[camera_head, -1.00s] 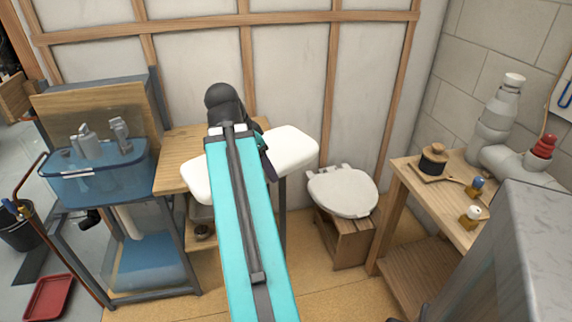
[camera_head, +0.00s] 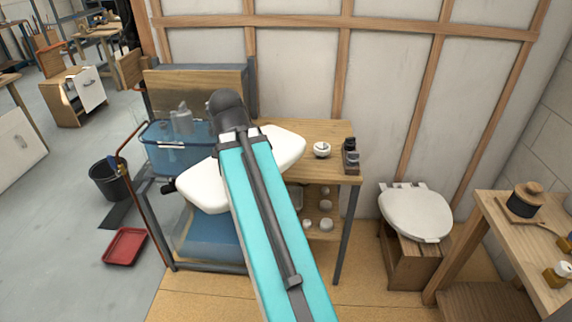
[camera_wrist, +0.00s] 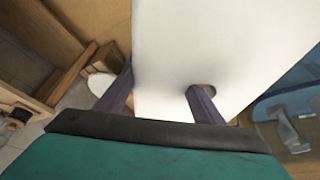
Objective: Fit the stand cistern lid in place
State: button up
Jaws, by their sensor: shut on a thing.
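The white cistern lid (camera_head: 283,147) is a flat, rounded slab held level-looking beyond my arm in the head view, its middle hidden by the arm. My gripper (camera_wrist: 158,92) is shut on the lid, which fills the middle of the wrist view (camera_wrist: 205,55). The open-topped, see-through blue cistern (camera_head: 165,151) with grey fittings inside stands on a metal stand behind the lid in the head view. The lid's left part overlaps its lower right in the picture. A blue edge of the cistern shows at the right of the wrist view (camera_wrist: 298,85).
A wooden bench (camera_head: 325,170) with small parts stands right of the cistern. A toilet seat (camera_head: 415,212) on a wooden box is farther right. A copper pipe (camera_head: 140,205), a red tray (camera_head: 126,246) and a black bucket (camera_head: 108,181) are at the left.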

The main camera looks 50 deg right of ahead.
aim_at(198, 175)
jog(key=w+a+n, duration=0.2)
jog(key=w+a, duration=0.1)
jog(key=a, duration=0.2)
jog(key=w+a+n+t, duration=0.1)
jog(key=w+a+n, duration=0.1)
jog(key=a, duration=0.3)
jog(key=w+a+n+t+p, duration=0.1)
jog(key=w+a+n, duration=0.1)
jog(key=w+a, duration=0.2)
jog(key=shift+w+a+r+y, duration=0.15)
jog(key=shift+a+r+y, duration=0.05)
jog(key=shift+a+y, duration=0.25)
jog(key=w+a+n+t+y, duration=0.1)
jog(key=w+a+n, duration=0.2)
jog(key=a+n, duration=0.2)
jog(key=w+a+r+n+t+y, duration=0.1)
jog(key=w+a+n, duration=0.3)
jog(key=a, duration=0.6)
jog(key=shift+a+n+y+p, duration=0.25)
jog(key=shift+n+y+p, duration=0.1)
jog(key=shift+n+y, duration=0.55)
jog(key=shift+r, duration=0.1)
